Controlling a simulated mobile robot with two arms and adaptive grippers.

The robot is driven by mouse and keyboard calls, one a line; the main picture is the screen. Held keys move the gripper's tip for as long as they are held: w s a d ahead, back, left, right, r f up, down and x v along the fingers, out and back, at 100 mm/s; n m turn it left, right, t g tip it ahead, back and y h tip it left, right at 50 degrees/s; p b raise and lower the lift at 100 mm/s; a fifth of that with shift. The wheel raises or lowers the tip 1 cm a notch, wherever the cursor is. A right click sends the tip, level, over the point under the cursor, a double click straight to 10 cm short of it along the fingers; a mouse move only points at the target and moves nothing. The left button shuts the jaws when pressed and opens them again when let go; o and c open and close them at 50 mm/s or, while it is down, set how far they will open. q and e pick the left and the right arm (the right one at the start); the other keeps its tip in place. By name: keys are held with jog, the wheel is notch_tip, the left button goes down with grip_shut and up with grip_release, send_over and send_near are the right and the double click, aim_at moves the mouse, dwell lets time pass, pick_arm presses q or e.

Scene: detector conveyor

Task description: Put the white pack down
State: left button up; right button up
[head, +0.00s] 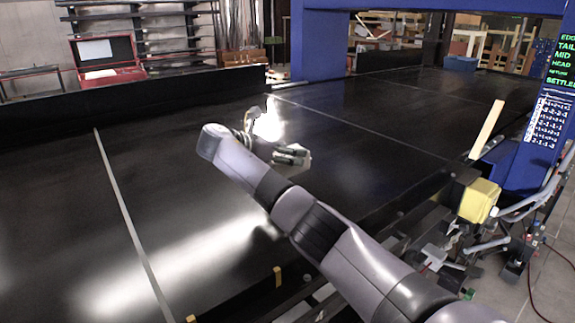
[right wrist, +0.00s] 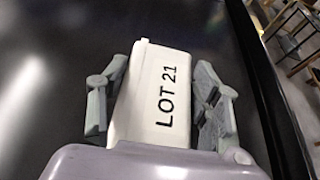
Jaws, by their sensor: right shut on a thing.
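The white pack (right wrist: 152,92), a pale box with black "LOT 21" lettering on its face, lies lengthwise between the fingers of my right gripper (right wrist: 160,100) in the right wrist view. The grey fingers stand on both sides of it and are shut on it. In the head view my right gripper (head: 272,137) is over the middle of the black conveyor belt (head: 200,140). There the pack is mostly hidden by the gripper and mixes with a bright glare. I cannot tell whether the pack touches the belt. My left gripper is not in view.
The belt around the gripper is clear, with pale seam lines across it. A blue gantry frame (head: 318,45) stands behind. A yellow block (head: 479,201) and metal brackets line the right edge. A red open case (head: 106,60) stands beyond the far-side wall.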

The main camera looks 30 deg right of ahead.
aim_at(288, 169)
jog(key=shift+f+p, duration=0.65)
jog(key=shift+f, duration=1.95)
jog(key=o, duration=1.6)
jog(key=shift+f, duration=0.1)
jog(key=shift+c, duration=0.2)
jog(key=b+v, duration=0.3)
jog(key=v, duration=0.9)
jog(key=shift+b, duration=0.4)
